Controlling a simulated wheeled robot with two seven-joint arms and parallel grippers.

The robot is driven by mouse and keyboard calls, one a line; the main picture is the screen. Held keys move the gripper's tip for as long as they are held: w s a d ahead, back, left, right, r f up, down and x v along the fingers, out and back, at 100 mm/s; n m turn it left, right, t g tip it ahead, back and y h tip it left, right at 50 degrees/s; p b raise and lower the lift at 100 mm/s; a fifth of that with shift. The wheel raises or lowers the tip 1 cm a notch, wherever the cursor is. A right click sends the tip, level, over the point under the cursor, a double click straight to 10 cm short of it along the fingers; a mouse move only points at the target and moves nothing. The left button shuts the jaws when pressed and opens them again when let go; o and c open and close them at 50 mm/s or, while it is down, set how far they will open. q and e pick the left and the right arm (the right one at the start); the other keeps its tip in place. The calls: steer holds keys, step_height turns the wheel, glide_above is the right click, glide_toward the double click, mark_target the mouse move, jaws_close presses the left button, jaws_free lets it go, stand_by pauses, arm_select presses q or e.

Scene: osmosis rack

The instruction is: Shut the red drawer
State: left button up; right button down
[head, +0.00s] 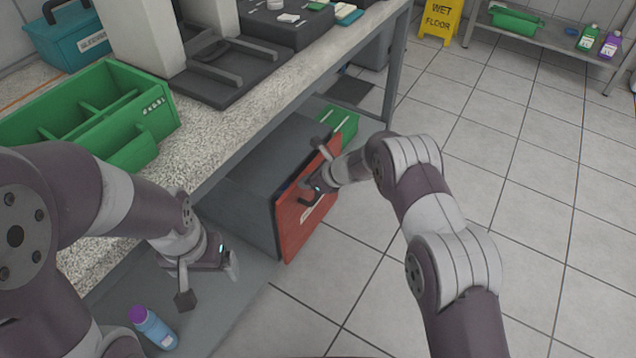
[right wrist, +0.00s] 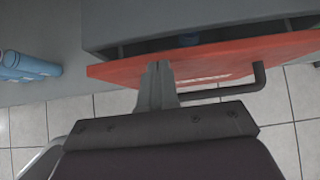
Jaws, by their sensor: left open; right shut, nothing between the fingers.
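The red drawer (head: 292,232) is low under the counter, in a grey cabinet (head: 250,150). A narrow dark gap shows between its front and the cabinet in the right wrist view (right wrist: 222,58), with something blue inside, so it stands slightly open. A dark bar handle (right wrist: 243,86) sticks out of the front. My right gripper (head: 308,186) is shut and empty, its fingertips (right wrist: 157,66) at the front beside the handle; I cannot tell whether they touch. My left gripper (head: 207,278) is open and empty, left of the drawer above the lower shelf.
A purple-capped blue bottle (head: 153,327) stands on the lower shelf; blue bottles (right wrist: 28,66) also show in the right wrist view. A green divided bin (head: 130,115) sits on the speckled counter (head: 235,118). A green container (head: 342,122) is behind the drawer front.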

steer(key=shift+w+a+f, duration=0.1)
steer(key=shift+w+a, duration=0.4)
steer(key=shift+a, duration=0.2)
arm_select(q)
steer(key=shift+w+d, duration=0.15)
steer(key=shift+w, duration=0.3)
arm_select(e)
steer(key=shift+w+a+r, duration=0.1)
steer(key=shift+r, duration=0.15)
